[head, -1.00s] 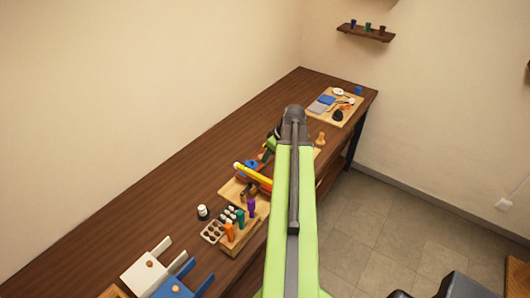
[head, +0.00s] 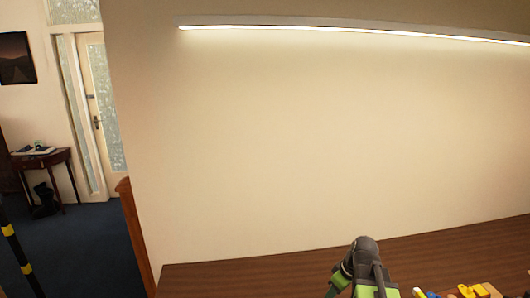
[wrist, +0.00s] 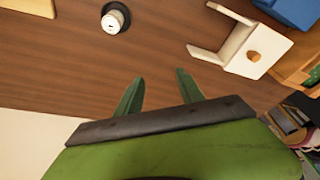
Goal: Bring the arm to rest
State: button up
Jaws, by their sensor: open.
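My gripper (wrist: 160,76) is open and empty in the wrist view. Its two green fingers are spread apart over the brown wooden bench (wrist: 165,45), with bare bench between them. How high the fingers are above the bench I cannot tell. In the head view only the dark joint and green links of my arm (head: 365,262) show at the bottom, in front of the bench; the gripper itself is hidden or out of the picture there.
In the wrist view, a small white-topped jar (wrist: 114,20) stands beyond the fingers. A white piece with a wooden knob (wrist: 236,48) lies right, near a blue piece (wrist: 291,11). In the head view, small coloured parts (head: 470,290) lie lower right; open floor (head: 90,245) is left.

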jog(key=s+a+f+m+g+h+b, duration=0.1)
jog(key=s+a+f+m, duration=0.1)
jog(key=a, duration=0.3)
jog(key=s+a+f+m+g+h+b, duration=0.1)
jog(key=s+a+f+m, duration=0.1)
jog(key=a+m, duration=0.3)
jog(key=shift+s+a+f, duration=0.25)
jog(key=shift+s+a, duration=0.3)
jog(key=shift+s, duration=0.35)
